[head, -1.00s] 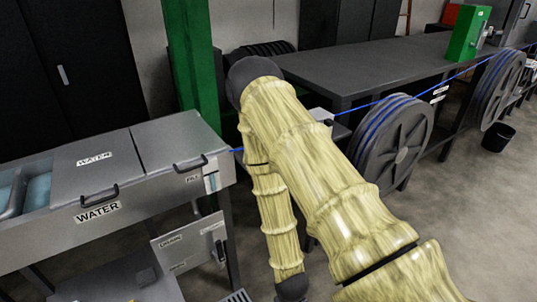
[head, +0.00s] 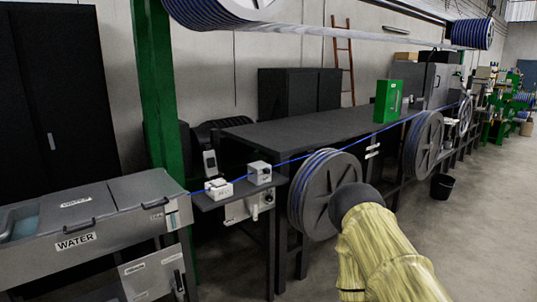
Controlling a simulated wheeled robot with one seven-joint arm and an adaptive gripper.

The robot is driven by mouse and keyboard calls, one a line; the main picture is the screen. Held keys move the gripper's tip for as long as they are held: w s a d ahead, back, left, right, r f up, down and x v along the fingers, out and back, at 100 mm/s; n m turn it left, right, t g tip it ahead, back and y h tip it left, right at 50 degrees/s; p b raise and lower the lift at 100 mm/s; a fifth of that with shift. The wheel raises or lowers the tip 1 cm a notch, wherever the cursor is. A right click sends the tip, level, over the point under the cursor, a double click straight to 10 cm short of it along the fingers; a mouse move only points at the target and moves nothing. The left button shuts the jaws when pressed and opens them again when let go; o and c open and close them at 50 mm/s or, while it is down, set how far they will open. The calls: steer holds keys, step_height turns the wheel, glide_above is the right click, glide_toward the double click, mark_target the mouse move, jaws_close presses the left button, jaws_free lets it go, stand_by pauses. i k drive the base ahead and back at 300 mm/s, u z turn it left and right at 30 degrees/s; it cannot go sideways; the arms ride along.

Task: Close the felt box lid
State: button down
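No box is clearly readable as the felt box in the head view. Two small pale boxes stand on a dark shelf along the blue cable (head: 330,150): a low white box (head: 218,189) on the left and a grey-white box (head: 259,173) on the right. A green box (head: 388,101) stands farther along on the long dark table (head: 290,130). I cannot tell which of these is the felt box, nor how its lid stands. My yellow-sleeved arm shows at the lower right. My gripper is out of view.
A steel water trough (head: 130,225) with lids stands at the left beside a green post (head: 158,90). Large cable reels (head: 328,195) stand along the table front. A black bucket (head: 443,186) is on the floor. The floor at right is open.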

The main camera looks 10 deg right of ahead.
mark_target(209, 157)
steer(key=z, duration=0.95)
steer(key=i, duration=1.15)
steer(key=u, duration=1)
steer(key=i, duration=0.65)
steer(key=u, duration=0.75)
